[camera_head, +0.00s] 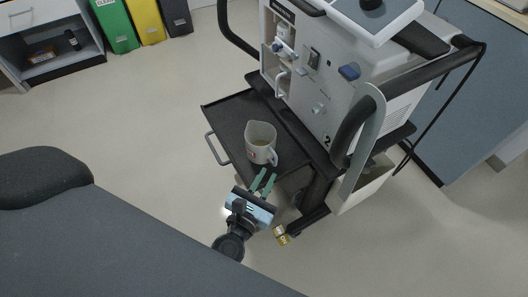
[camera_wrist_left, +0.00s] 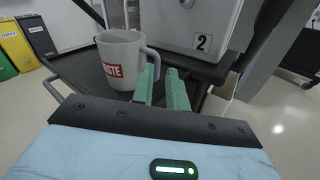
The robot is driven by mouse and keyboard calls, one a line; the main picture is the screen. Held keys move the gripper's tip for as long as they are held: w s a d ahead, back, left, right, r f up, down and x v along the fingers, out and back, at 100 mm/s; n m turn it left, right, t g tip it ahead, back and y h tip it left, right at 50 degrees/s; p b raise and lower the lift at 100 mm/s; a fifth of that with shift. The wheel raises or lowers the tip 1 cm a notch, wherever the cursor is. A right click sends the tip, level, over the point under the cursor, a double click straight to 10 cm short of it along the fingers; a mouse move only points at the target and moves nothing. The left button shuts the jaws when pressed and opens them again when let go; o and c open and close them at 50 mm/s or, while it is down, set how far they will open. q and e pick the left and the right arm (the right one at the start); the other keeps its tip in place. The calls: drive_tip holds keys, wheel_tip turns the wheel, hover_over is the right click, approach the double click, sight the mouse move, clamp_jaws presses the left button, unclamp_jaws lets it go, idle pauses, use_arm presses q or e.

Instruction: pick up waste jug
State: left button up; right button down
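The waste jug (camera_head: 260,143) is a whitish, open-topped jug standing upright on the dark pull-out tray (camera_head: 222,112) of the ventilator cart. In the left wrist view the jug (camera_wrist_left: 122,62) shows a red label ending in "STE", and its handle points right. My left gripper (camera_head: 265,181) is just in front of the jug, near its handle side. Its two green fingers are apart with a gap between them, and they also show in the left wrist view (camera_wrist_left: 160,82), close to the handle. I cannot tell whether they touch it. My right gripper is not in view.
The ventilator (camera_head: 330,85), marked 2, rises behind the tray. The tray has a metal handle (camera_head: 215,148) at its front left. Green (camera_head: 115,22) and yellow (camera_head: 146,18) bins stand at the back left. Open floor lies left of the cart.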

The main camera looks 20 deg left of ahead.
sight(275, 160)
use_arm(q)
drive_tip(key=shift+w+a+n+y, duration=0.15)
drive_tip(key=shift+w+n+y, duration=0.15)
drive_tip(key=shift+w+n, duration=0.8)
drive_tip(key=shift+w, duration=0.85)
drive_tip(key=shift+w+f, duration=0.2)
drive_tip(key=shift+w, duration=1.2)
drive_tip(key=shift+w+f, duration=0.15)
drive_tip(key=shift+w, duration=1.2)
clamp_jaws()
